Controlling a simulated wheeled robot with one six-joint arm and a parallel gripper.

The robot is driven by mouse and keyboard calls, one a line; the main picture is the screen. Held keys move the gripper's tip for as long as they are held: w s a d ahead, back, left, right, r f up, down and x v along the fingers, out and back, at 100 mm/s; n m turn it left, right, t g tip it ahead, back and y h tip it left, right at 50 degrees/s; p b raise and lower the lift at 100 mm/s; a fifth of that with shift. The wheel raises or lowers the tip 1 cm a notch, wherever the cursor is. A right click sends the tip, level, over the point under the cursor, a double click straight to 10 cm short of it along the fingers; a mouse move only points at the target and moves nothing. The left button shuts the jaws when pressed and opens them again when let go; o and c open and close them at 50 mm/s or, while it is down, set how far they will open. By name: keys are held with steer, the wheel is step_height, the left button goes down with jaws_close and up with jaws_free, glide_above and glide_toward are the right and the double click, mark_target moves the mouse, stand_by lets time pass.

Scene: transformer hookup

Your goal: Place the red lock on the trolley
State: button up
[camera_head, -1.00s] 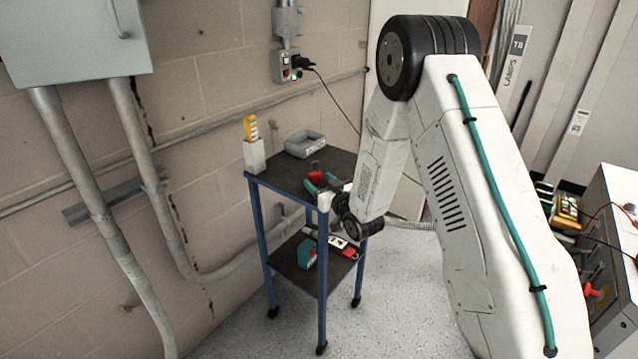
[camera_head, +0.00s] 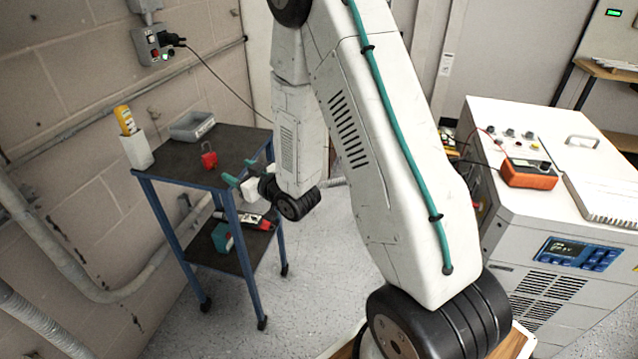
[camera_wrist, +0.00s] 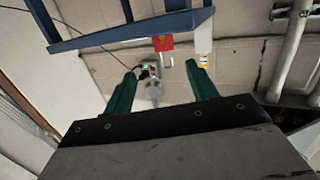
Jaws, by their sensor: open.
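The red lock (camera_head: 209,157) stands upright on the dark top shelf of the trolley (camera_head: 180,163), near its right part. The lock also shows in the wrist view (camera_wrist: 163,43), beyond the fingertips. My gripper (camera_head: 240,171) has teal fingers, spread apart and empty, at the trolley's right edge. In the wrist view the open gripper (camera_wrist: 161,78) has nothing between its fingers. The lock is clear of both fingers. The trolley's blue frame (camera_wrist: 130,32) crosses the top of the wrist view.
A grey tray (camera_head: 192,126) and a white holder with a yellow device (camera_head: 126,121) stand on the top shelf. A teal item (camera_head: 222,237) lies on the lower shelf. A wall is behind the trolley. A white cabinet (camera_head: 560,215) with an orange meter stands at right.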

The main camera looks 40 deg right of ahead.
steer(key=s+d+r+m+g+h, duration=0.2)
steer(key=s+r+g+h, duration=0.2)
steer(key=s+r+g, duration=0.5)
steer(key=s+a+r+g, duration=0.1)
steer(key=s+r+g, duration=0.2)
steer(key=s, duration=1.1)
steer(key=s+a+r+g, duration=0.1)
steer(key=s+r+g, duration=0.2)
steer(key=s+r, duration=0.4)
steer(key=s, duration=0.8)
steer(key=shift+a+r+m+y, duration=0.3)
steer(key=shift+a+m, duration=0.1)
